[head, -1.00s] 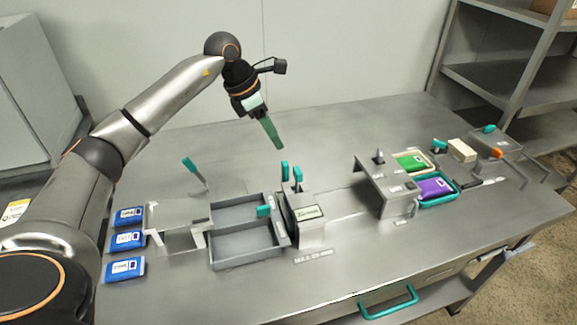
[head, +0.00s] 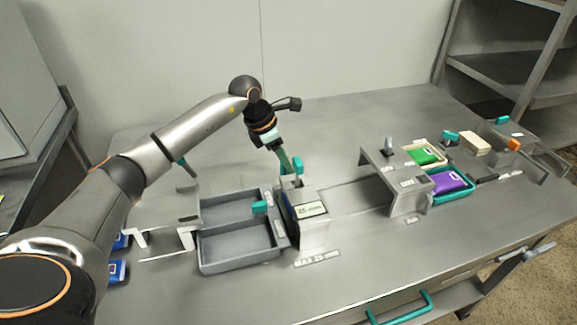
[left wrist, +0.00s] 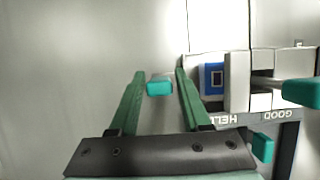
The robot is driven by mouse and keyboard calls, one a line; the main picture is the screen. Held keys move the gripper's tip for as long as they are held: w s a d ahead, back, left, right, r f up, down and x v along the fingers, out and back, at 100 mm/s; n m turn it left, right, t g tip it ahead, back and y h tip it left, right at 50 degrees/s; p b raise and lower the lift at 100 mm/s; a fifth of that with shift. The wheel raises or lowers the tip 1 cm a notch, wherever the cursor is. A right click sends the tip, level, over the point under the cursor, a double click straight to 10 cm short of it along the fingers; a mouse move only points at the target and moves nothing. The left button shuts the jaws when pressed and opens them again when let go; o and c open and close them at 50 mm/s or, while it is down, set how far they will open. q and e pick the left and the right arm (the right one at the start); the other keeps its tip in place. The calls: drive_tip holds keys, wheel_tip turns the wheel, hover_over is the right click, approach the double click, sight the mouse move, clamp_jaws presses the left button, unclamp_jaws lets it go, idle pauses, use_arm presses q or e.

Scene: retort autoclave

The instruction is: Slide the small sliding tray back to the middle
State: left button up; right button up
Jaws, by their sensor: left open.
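My left gripper (head: 286,166) hangs above the far left side of a metal box (head: 312,230). Its green fingers are open. In the left wrist view a teal handle (left wrist: 159,87) shows between the fingers, with a gap on each side; I cannot tell whether it is at fingertip depth. In the head view an upright teal handle (head: 298,165) stands beside the fingertips; a second one is hidden by them. A grey two-compartment tray (head: 236,264) lies left of the box, with a teal tab (head: 259,207) near its right side. I cannot tell for sure which part is the small sliding tray. My right gripper is not in view.
A metal bridge (head: 405,190) stands to the right, beside a green pouch (head: 424,156) and a purple pouch (head: 447,182) in trays. Blue pouches (head: 116,270) lie at the left, partly behind my arm. The table's back is clear.

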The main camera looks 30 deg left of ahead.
use_arm(q)
drive_tip(key=shift+x, duration=1.3)
clamp_jaws()
idle(0.5)
